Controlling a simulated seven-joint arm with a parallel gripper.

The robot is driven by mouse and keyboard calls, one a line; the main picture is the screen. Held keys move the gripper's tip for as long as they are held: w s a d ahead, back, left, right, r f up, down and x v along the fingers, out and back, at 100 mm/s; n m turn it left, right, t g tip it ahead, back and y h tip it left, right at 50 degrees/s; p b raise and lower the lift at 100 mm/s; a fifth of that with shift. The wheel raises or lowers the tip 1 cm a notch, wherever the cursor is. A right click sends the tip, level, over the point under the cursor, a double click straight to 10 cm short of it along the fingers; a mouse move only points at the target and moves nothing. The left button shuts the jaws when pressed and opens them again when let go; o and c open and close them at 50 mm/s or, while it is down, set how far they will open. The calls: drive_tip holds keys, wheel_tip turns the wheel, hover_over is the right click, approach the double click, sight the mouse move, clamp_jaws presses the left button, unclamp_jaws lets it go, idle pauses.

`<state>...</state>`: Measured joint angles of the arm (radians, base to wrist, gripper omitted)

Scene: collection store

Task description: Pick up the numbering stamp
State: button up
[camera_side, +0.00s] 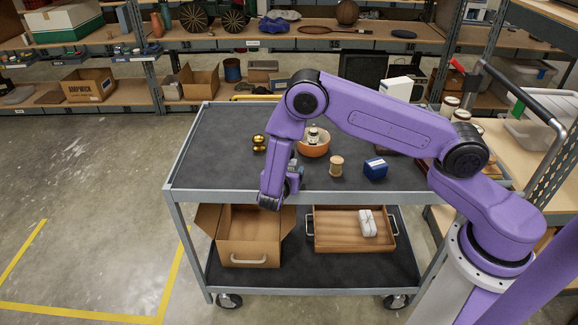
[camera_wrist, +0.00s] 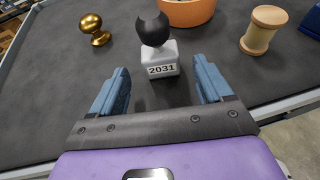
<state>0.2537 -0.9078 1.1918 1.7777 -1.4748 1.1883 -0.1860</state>
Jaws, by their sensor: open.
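The numbering stamp (camera_wrist: 161,59) shows in the wrist view as a light grey block with a "2031" label and a round black knob on top. It stands upright on the dark cart top, between and slightly beyond my fingertips, with a gap on each side. My gripper (camera_wrist: 160,70) is open and empty, its two blue fingers spread. In the side view my gripper (camera_side: 294,173) is low over the near part of the cart top; my arm largely hides the stamp there.
A brass knob (camera_wrist: 95,29) lies left of the stamp. An orange bowl (camera_wrist: 187,12) is behind it, and a wooden spool (camera_wrist: 262,30) is to the right. A dark blue box (camera_side: 375,169) sits farther right. The cart's lower shelf holds an open carton (camera_side: 248,253) and a wooden tray (camera_side: 335,243).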

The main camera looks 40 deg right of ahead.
drive_tip(key=x, duration=0.5)
drive_tip(key=shift+w+d+r, duration=0.1)
drive_tip(key=shift+d+r, duration=0.15)
drive_tip(key=shift+r, duration=0.15)
drive_tip(key=shift+w+d+f, duration=0.25)
drive_tip(key=shift+w+d, duration=0.1)
drive_tip(key=shift+d, duration=0.1)
drive_tip(key=shift+c, duration=0.4)
drive_tip(key=c, duration=1.1)
drive_tip(key=shift+r, duration=0.1)
